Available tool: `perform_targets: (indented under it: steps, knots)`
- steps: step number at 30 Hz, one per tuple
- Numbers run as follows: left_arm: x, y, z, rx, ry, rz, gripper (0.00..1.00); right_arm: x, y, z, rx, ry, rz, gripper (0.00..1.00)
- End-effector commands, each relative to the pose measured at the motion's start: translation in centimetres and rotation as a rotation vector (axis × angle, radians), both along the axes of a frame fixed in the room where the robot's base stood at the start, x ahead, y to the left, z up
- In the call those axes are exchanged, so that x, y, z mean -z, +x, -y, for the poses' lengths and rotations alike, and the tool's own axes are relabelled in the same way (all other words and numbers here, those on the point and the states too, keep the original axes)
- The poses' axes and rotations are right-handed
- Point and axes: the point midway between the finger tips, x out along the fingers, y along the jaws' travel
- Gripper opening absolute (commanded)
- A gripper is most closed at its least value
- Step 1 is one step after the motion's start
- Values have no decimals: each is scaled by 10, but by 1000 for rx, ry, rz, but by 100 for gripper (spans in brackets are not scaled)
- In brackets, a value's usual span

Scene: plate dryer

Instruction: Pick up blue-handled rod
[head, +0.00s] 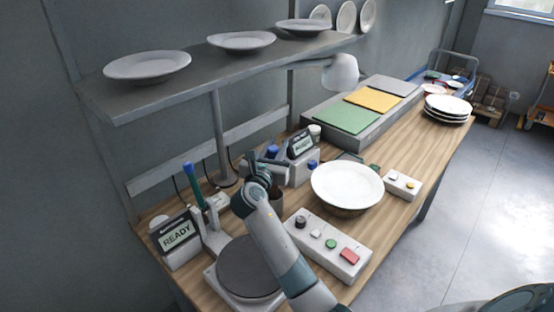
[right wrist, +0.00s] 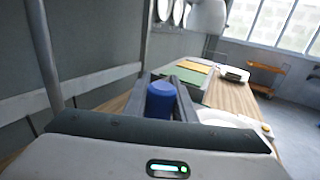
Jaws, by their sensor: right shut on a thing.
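A blue handle (head: 271,151) shows at my right gripper (head: 262,163) in the head view. In the right wrist view the blue handle (right wrist: 160,99) stands between the two dark fingers of the right gripper (right wrist: 161,90). The right gripper is shut on it. The rod's lower part is hidden by the gripper. A dark cup (head: 277,199) stands below and beside the gripper. Another slim blue and green upright thing (head: 191,178) stands at the left by a grey stand. My left gripper is not in view.
A READY display box (head: 178,240), a dark round plate device (head: 248,268), a button panel (head: 328,244) and a white bowl (head: 347,184) surround the arm. A second display box (head: 301,145) is close behind the gripper. A shelf (head: 200,65) with plates hangs above.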

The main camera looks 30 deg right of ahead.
Motion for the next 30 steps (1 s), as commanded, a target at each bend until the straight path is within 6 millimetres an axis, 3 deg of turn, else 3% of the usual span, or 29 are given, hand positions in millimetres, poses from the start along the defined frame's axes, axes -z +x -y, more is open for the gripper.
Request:
perform_targets:
  steps: [3, 9, 30]
  knots:
    - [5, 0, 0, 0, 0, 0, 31, -20, 0, 0, 0, 1, 5, 0]
    - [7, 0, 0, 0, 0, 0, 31, -39, 0, 0, 0, 0, 1, 0]
    - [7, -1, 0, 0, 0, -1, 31, -43, -2, -1, -3, -4, 6, 0]
